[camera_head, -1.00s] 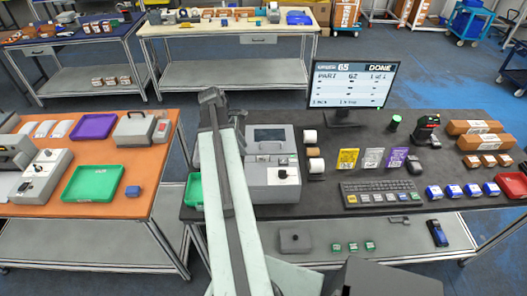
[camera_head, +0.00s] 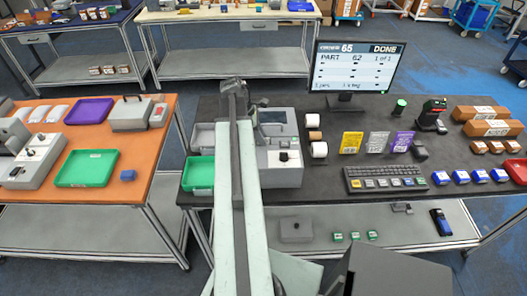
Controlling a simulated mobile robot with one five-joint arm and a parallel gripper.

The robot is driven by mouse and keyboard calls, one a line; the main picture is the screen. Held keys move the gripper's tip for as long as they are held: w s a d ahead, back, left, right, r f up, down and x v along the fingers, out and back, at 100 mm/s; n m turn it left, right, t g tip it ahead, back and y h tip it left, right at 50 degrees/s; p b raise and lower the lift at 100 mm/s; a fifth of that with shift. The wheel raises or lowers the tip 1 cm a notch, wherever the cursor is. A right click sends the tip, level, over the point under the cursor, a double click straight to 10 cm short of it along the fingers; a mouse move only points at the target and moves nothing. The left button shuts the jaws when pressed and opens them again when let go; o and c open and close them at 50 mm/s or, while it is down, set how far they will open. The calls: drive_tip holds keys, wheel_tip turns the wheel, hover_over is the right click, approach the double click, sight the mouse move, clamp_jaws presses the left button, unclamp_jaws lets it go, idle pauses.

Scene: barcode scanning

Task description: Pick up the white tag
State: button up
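The white tag (camera_head: 377,143) stands on the dark workbench, below the monitor. A yellow tag (camera_head: 351,142) is on its left and a purple tag (camera_head: 402,142) on its right; the three are apart in a row. My arm reaches up the picture in front of the grey machine. Its end, with my gripper (camera_head: 234,86), is well left of the white tag and not touching it. The fingers are too small and seen from behind, so I cannot tell if they are open or shut.
A keyboard (camera_head: 386,179) lies in front of the tags. The monitor (camera_head: 356,67) stands behind them. White rolls (camera_head: 319,150) and the grey machine (camera_head: 283,176) are to the left. A black scanner (camera_head: 431,114) is to the right. A green tray (camera_head: 199,173) is left of my arm.

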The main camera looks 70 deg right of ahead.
drive_tip(key=shift+s+f, duration=0.1)
drive_tip(key=shift+f, duration=0.1)
clamp_jaws()
wheel_tip(320, 180, up, 10)
drive_tip(key=p, duration=1)
